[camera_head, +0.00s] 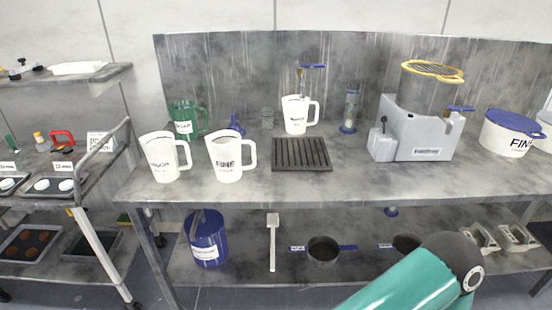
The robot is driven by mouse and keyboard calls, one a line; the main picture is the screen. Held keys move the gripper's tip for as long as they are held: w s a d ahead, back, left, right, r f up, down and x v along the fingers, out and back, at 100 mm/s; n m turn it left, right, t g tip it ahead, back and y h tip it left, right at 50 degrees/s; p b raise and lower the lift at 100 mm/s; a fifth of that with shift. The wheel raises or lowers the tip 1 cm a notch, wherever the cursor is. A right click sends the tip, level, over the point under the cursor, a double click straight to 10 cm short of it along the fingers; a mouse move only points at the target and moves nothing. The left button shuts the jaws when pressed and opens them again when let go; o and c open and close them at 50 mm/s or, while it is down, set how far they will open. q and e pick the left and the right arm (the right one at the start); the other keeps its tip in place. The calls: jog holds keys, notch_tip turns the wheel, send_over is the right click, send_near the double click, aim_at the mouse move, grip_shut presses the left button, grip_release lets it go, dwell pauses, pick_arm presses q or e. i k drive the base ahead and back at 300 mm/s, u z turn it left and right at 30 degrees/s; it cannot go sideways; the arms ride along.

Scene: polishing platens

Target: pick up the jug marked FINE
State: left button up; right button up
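The white jug marked FINE (227,160) stands upright on the grey bench top (370,186), near its front left part. Its handle points right. A similar white jug (162,160) stands just left of it, slightly tilted in the picture, with a label I cannot read surely. Another white jug (296,117) stands further back by the wall panel. Neither of my grippers is in view. A teal and dark grey link of one of my arms shows at the bottom right, well away from the FINE jug.
A green jug (184,122) and a blue funnel (236,127) stand behind the FINE jug. A dark ribbed mat (302,154) lies to its right. A grey machine (418,132) and a blue-lidded tub (507,137) stand further right. A trolley (94,167) is left. Bare bench lies in front.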

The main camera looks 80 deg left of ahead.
aim_at(223, 147)
jog(key=z, duration=0.25)
jog(key=i, duration=0.6)
jog(key=u, duration=2.25)
jog(key=i, duration=0.25)
jog(key=u, duration=1.95)
jog(key=k, duration=0.6)
jog(key=u, duration=0.35)
jog(key=i, duration=1.65)
jog(key=z, duration=0.4)
